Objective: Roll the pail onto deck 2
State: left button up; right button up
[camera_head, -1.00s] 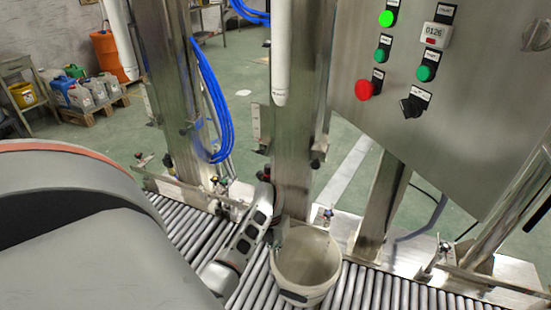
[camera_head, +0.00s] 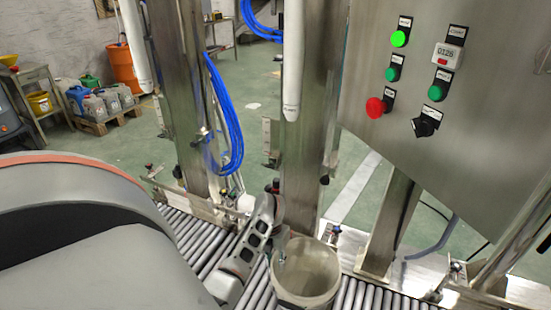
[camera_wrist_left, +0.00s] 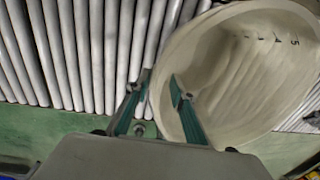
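The pail (camera_head: 318,268) is an open off-white bucket standing upright on the grey rollers (camera_head: 262,296) in the head view. In the left wrist view the pail (camera_wrist_left: 240,100) fills the right side, with its inner wall and small marks showing. My left gripper (camera_head: 279,248) is at the pail's left rim. In the wrist view my left gripper (camera_wrist_left: 158,90) has its teal fingers apart, one outside the wall and one inside the mouth, with a gap around the rim. Which part of the rollers is deck 2 I cannot tell. My right gripper is not in view.
Steel posts (camera_head: 300,165) rise behind the rollers, one with blue hose (camera_head: 226,115). A white vertical tube (camera_head: 293,60) hangs above the pail. A control panel (camera_head: 440,130) with lit buttons and a counter stands at the right. Rollers continue on both sides of the pail.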

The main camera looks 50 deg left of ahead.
pick_arm(q)
jog(key=shift+r, duration=0.1)
notch_tip(320, 180, up, 12)
jog(key=shift+s+a, duration=0.2)
jog(key=shift+a, duration=0.25)
dwell(0.3)
